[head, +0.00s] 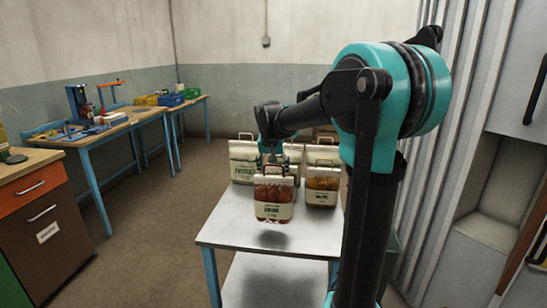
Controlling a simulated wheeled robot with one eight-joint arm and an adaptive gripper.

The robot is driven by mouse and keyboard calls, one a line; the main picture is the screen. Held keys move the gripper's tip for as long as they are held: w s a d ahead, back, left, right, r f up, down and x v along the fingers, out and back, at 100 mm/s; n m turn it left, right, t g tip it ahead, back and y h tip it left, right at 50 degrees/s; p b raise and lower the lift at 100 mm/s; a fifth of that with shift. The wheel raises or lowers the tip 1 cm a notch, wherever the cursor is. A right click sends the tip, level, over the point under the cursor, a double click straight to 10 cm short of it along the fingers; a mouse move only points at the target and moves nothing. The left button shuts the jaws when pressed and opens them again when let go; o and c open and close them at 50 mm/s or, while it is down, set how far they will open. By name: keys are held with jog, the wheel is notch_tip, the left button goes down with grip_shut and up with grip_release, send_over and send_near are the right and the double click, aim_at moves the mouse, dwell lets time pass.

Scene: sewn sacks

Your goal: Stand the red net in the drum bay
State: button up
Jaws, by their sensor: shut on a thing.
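The red net (273,205) is a sack with red contents, a pale top band, a pale label and a handle. My gripper (272,165) is above it and shut on its top. The sack hangs upright above the white table (235,236), with a dark shadow below it. The gripper's fingers are small and partly hidden by the arm and the sack's top. I cannot make out a drum bay in this view.
A sack with orange and green contents (322,190) stands to the right of the red one. A pale sack with a green label (243,163) stands behind left. More sacks are partly hidden behind. The table's front is clear. Workbenches (110,130) stand at left.

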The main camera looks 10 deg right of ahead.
aim_at(273, 180)
jog(key=shift+f, duration=2.65)
jog(key=o, duration=1.9)
jog(key=shift+f, duration=0.1)
jog(key=v, duration=1.2)
jog(key=s+d+f+n, duration=0.1)
jog(key=s+d+f, duration=0.1)
jog(key=s+f, duration=0.6)
jog(key=s+d+f+n+y, duration=0.1)
jog(key=s+f, duration=0.7)
jog(key=s, duration=0.1)
jog(key=s+d+f+n, duration=0.1)
jog(key=s+d+f, duration=0.1)
jog(key=s+f, duration=0.7)
jog(key=shift+d+n, duration=0.3)
jog(key=shift+d, duration=0.05)
